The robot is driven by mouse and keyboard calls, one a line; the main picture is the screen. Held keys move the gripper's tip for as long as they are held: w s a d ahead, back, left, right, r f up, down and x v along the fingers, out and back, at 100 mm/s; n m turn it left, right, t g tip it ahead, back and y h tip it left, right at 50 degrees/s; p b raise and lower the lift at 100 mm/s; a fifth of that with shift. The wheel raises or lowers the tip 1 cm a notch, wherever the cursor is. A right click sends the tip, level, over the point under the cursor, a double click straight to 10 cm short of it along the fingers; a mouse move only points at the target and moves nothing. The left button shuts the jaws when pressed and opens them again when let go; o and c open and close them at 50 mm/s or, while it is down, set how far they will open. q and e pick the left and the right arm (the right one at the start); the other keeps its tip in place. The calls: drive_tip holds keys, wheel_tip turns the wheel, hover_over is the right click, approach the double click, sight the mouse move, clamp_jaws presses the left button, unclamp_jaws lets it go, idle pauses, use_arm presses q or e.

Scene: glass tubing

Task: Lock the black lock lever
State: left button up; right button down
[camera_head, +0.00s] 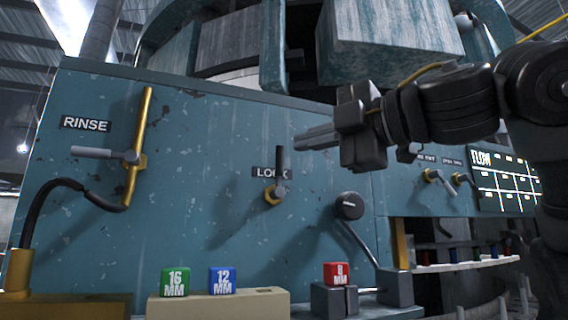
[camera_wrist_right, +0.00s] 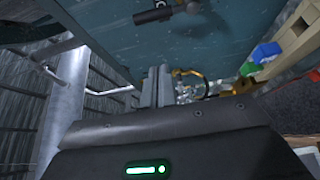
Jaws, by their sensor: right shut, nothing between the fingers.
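The black lock lever (camera_head: 280,161) stands upright on a brass fitting (camera_head: 272,195) at the LOCK label on the teal panel. My right gripper (camera_head: 298,140) is shut and empty. Its fingers point left in the head view, just right of the lever's upper end. A small gap shows between them, and I cannot tell the depth. In the right wrist view the shut fingers (camera_wrist_right: 156,76) point up the picture, and a black bar (camera_wrist_right: 153,14) near the top edge appears to be the lever. My left gripper is not in view.
A RINSE valve with a grey handle (camera_head: 91,152) and brass pipe (camera_head: 138,140) is left of the lever. A black knob (camera_head: 349,206) is lower right. Green (camera_head: 175,282), blue (camera_head: 222,280) and red (camera_head: 337,273) blocks stand below. The panel around the lever is clear.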

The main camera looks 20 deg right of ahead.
sight(280, 156)
drive_tip(key=p+x, duration=0.6)
drive_tip(key=x, duration=0.4)
drive_tip(key=d+p, duration=0.1)
drive_tip(key=w+d+p, duration=0.1)
drive_tip(key=d, duration=0.1)
drive_tip(key=shift+d, duration=0.2)
drive_tip(key=shift+s+d, duration=0.1)
drive_tip(key=shift+d, duration=0.15)
drive_tip(key=shift+a, duration=0.35)
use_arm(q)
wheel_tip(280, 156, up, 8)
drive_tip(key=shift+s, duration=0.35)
use_arm(e)
drive_tip(key=shift+d, duration=0.1)
